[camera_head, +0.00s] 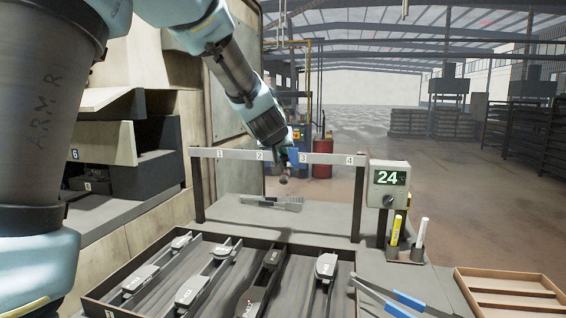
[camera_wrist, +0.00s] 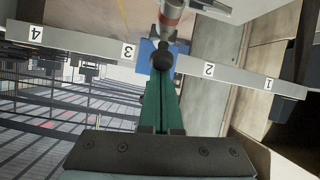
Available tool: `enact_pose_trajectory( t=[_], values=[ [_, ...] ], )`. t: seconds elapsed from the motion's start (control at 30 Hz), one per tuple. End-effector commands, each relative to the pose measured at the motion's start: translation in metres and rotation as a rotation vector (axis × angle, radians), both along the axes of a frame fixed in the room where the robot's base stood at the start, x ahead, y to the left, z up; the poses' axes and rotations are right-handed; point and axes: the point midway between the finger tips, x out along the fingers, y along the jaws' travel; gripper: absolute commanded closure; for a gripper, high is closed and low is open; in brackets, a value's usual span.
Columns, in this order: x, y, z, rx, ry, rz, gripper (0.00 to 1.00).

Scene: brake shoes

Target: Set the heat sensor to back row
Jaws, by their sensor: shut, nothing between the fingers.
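A fixture that looks like the heat sensor hangs at the numbered rail (camera_head: 330,158), between labels 2 and 3. It has a blue mount (camera_head: 293,155) and a small dark rounded end (camera_head: 283,179) below the rail. In the wrist view the blue mount (camera_wrist: 147,50) shows behind a dark ball (camera_wrist: 163,60) and a grey cylinder with a red band (camera_wrist: 171,15). My gripper (camera_head: 281,150) reaches down to the rail beside the mount. Its green fingers (camera_wrist: 161,85) are shut and empty, tips close to the ball; contact is unclear.
A tray (camera_head: 95,302) of several brake shoes lies in front of the rail. A box reading 24 °C (camera_head: 388,184) with a knob stands right, beside marker pens (camera_head: 396,230). An empty wooden tray (camera_head: 505,272) sits right.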

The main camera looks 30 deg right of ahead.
Motion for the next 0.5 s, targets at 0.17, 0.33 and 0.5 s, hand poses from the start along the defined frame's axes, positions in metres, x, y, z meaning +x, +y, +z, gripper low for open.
enact_pose_trajectory(
  t=[0.17, 0.33, 0.5],
  values=[
    [-0.0029, 0.0029, -0.0096, -0.033, -0.039, 0.0, 1.0],
    [-0.0056, 0.0049, -0.0121, -0.063, -0.075, 0.0, 1.0],
    [-0.0081, 0.0072, -0.0147, -0.094, -0.113, 0.0, 1.0]
  ],
)
